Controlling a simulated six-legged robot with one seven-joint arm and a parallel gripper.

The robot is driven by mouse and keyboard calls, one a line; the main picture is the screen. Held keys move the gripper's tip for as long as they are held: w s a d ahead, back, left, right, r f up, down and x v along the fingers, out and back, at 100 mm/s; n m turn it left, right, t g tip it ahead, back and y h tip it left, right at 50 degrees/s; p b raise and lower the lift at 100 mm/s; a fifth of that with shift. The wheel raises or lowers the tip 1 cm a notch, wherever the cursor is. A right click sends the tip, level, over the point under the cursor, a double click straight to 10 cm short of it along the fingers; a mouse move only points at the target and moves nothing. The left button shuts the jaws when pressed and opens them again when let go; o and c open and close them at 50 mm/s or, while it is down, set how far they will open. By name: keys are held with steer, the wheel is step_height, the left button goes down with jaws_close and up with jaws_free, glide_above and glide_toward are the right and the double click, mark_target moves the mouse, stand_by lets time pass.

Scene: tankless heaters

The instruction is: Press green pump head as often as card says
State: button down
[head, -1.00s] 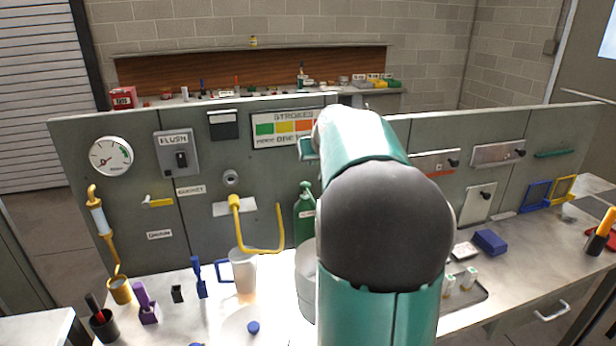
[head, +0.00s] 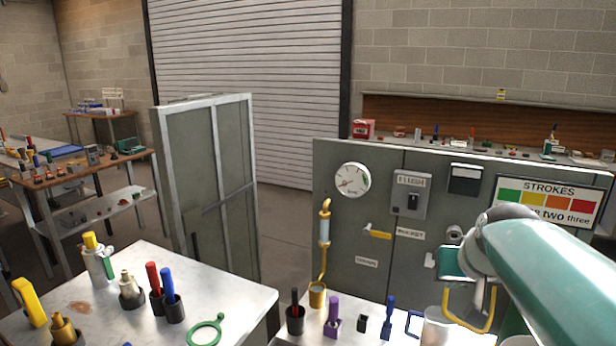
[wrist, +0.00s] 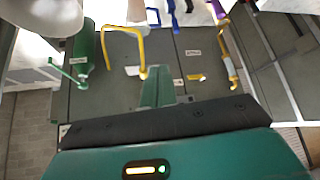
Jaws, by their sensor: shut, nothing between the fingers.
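The green pump bottle (wrist: 84,42) shows in the wrist view, which looks upside down; its pump head (wrist: 80,72) has a thin green spout. In the head view my arm hides it. The STROKES card (head: 548,190) has green, yellow, orange and red bands.
A yellow hooked pipe (wrist: 125,32) stands between my gripper and the pump in the wrist view. The grey panel (head: 345,235) carries a gauge (head: 352,180) and a flush switch (head: 411,195). Pen cups and small tools stand on the bench below. A second table (head: 225,290) is at left.

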steer(key=s+a+f+n, duration=0.1)
steer(key=s+a+f, duration=0.2)
steer(key=s+a, duration=0.4)
steer(key=s+a+f+n+g+y, duration=0.1)
steer(key=s+a+f, duration=0.3)
steer(key=s+a, duration=0.2)
steer(key=shift+s+a+f, duration=0.25)
steer(key=shift+s+a, duration=0.15)
steer(key=shift+s, duration=0.7)
steer(key=w+d+r+m+g+h, duration=0.1)
steer(key=w+d+r, duration=0.7)
steer(key=w, duration=0.3)
steer(key=w+d+r+m+g+h, duration=0.1)
steer(key=w+d+r, duration=0.65)
steer(key=w, duration=0.25)
steer(key=w+d+m, duration=0.1)
steer(key=w+d, duration=0.2)
steer(key=d, duration=0.4)
steer(key=w+d, duration=0.3)
steer(key=d, duration=0.4)
steer(key=d+f+m+g, duration=0.1)
steer(key=d+f+m, duration=0.1)
steer(key=d, duration=1.4)
steer(key=shift+s+d+f+y, duration=0.3)
steer(key=shift+s+d+f, duration=0.15)
steer(key=shift+f, duration=0.1)
